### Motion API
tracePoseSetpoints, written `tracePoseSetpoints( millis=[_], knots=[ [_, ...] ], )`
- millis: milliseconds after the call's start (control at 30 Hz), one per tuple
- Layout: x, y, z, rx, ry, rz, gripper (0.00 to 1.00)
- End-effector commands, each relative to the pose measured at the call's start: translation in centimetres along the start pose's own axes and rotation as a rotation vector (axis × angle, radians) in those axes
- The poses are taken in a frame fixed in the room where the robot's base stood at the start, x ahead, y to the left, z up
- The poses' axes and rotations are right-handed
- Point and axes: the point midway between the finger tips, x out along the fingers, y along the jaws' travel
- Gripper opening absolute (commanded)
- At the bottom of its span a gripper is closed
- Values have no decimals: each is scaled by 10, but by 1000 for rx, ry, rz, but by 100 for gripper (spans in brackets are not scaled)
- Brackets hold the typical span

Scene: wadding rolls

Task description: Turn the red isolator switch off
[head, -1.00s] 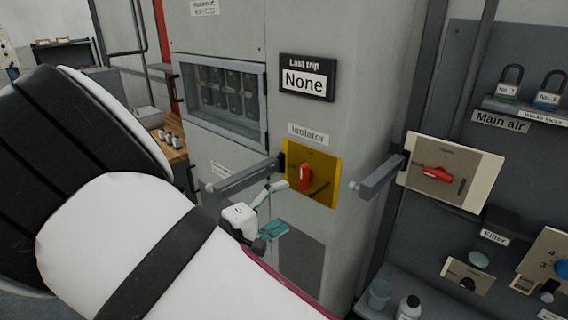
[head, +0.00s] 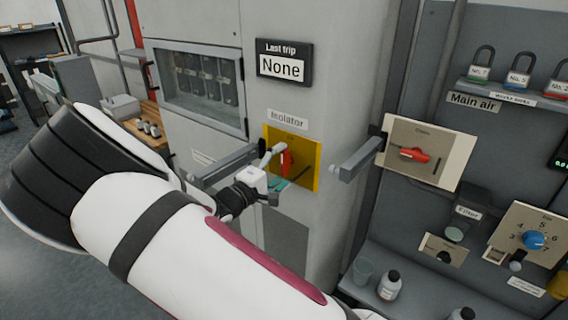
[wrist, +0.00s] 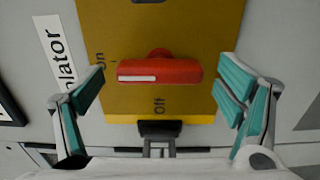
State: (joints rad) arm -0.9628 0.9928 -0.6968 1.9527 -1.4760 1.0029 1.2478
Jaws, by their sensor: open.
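The red isolator switch (head: 286,161) sits on a yellow plate (head: 309,170) under the "Isolator" label. Its handle stands upright in the head view. In the wrist view the red handle (wrist: 160,71) lies across the picture, its white-marked end towards "On" at the left; "Off" is printed below it. My gripper (head: 275,167) is at the plate and partly covers its left side. In the wrist view my gripper (wrist: 162,76) is open, with one teal-padded finger beyond each end of the handle. I see no clear contact.
Grey bars stick out left (head: 225,165) and right (head: 357,158) of the isolator. A similar red switch (head: 413,155) on a beige plate is at the right, under "Main air". Bottles and a cup stand on the lower right shelf.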

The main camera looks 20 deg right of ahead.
Motion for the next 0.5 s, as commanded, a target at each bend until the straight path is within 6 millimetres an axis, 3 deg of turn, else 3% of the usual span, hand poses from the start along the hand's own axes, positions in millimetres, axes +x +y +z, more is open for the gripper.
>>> tracePoseSetpoints(
  millis=[200, 467, 500],
  knots=[
    [15, 0, 1, 0, -1, 1, 87],
    [16, 0, 0, 0, 0, 0, 87],
    [16, 0, 0, 0, 0, 0, 82]
  ],
)
